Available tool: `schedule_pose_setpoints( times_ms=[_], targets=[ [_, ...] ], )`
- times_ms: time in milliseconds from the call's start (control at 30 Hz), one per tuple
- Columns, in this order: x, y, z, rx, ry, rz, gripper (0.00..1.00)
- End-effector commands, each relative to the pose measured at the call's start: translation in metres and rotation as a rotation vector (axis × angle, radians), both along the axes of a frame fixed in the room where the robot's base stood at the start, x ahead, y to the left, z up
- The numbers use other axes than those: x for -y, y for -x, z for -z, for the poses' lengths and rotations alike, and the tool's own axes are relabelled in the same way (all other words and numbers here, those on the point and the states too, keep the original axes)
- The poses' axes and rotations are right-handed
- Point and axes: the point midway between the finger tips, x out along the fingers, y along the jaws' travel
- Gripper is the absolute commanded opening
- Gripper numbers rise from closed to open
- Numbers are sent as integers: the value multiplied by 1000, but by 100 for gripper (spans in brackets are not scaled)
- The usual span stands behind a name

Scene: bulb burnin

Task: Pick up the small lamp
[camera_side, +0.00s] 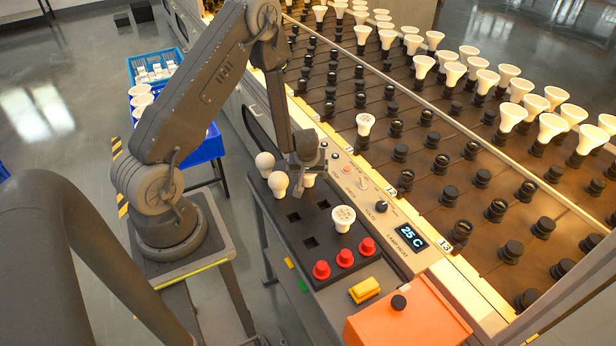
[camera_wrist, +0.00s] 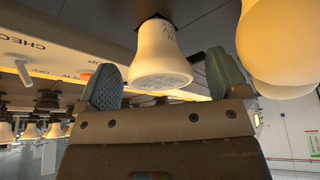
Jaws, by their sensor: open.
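A small white flared lamp with a flat face (camera_wrist: 160,55) fills the space between my fingers in the wrist view. In the side view only a sliver of this lamp (camera_side: 308,181) shows under my gripper (camera_side: 307,166); the rest is hidden. My gripper, also in the wrist view (camera_wrist: 163,82), is open, with one finger on each side of the lamp and a gap visible on both sides. The lamp appears to stand in a socket of the dark tray (camera_side: 325,259).
Two round bulbs (camera_side: 265,162) (camera_side: 278,184) stand close left of my gripper; one looms near my finger in the wrist view (camera_wrist: 280,45). Another flared lamp (camera_side: 343,218), red caps (camera_side: 345,258) and an orange box (camera_side: 410,315) stand nearer the camera. Sockets (camera_side: 294,217) are empty.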

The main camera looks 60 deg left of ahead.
Motion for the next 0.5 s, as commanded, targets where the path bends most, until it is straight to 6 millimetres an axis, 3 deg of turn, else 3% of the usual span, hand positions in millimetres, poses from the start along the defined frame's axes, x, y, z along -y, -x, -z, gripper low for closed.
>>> schedule_pose_setpoints(
  times_ms=[133, 400, 500],
  targets=[
    [-5, -3, 15, 0, 0, 1, 92],
    [-6, -4, 17, 1, 0, 0, 92],
    [-6, -4, 17, 1, 0, 0, 84]
  ],
)
